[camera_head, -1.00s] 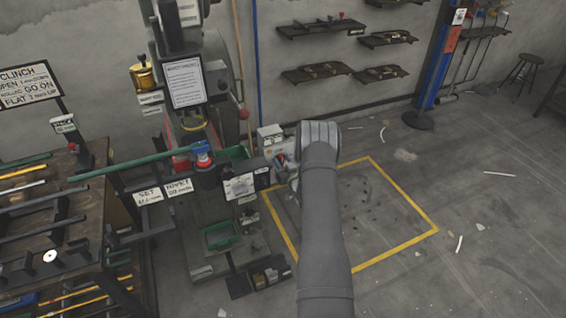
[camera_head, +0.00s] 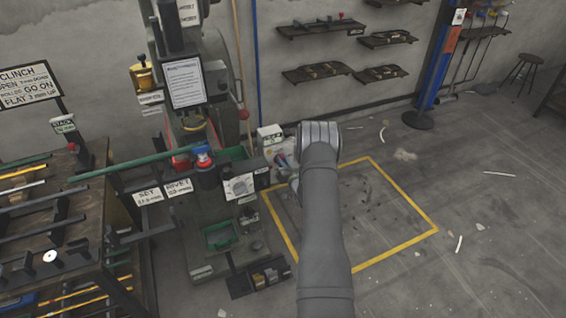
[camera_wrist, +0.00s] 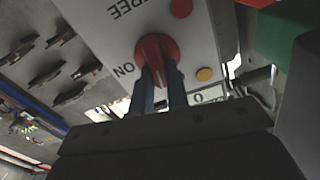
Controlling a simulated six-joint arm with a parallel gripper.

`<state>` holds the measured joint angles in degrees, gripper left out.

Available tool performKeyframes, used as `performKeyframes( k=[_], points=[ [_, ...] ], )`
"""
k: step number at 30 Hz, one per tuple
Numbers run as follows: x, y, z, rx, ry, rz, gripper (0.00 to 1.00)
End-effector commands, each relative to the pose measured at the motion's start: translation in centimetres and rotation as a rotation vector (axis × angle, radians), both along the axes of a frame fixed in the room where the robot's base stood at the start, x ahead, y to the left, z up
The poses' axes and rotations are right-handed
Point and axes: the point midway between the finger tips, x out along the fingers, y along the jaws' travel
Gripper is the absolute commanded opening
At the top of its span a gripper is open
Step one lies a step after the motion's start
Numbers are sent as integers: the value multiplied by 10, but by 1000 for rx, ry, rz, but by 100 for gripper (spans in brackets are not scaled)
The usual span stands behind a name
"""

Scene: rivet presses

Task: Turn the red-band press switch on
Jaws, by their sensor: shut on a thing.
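The red rotary switch knob (camera_wrist: 157,58) sits on a pale switch box (camera_wrist: 105,35) in the wrist view. "ON" is lettered left of the knob, and a "0" plate is at its lower right. The two dark fingers of my gripper (camera_wrist: 160,90) are shut on the knob, one on each side of its grip bar. Which mark the knob points to is hard to tell. In the head view the switch box (camera_head: 270,135) is on the right side of the press (camera_head: 190,120); my grey arm partly hides the gripper there.
A green bar (camera_head: 130,163) runs from the left rack to the press. A red button (camera_wrist: 181,8) and a yellow button (camera_wrist: 204,74) are close to the knob. Shelves (camera_head: 318,73) hang on the back wall. Floor to the right is mostly clear.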

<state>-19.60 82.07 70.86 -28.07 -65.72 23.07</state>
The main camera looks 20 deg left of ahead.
Motion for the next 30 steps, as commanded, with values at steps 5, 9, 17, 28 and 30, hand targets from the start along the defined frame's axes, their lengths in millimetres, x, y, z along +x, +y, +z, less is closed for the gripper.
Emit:
performKeyframes(
  k=[5,9,17,28,30],
  points=[
    [2,-2,-1,112,112,0,0],
    [3,-3,-2,206,206,0,0],
    [4,-4,-4,380,382,0,0],
    [6,-6,-7,629,631,0,0],
    [6,-6,-8,675,677,0,0]
  ],
)
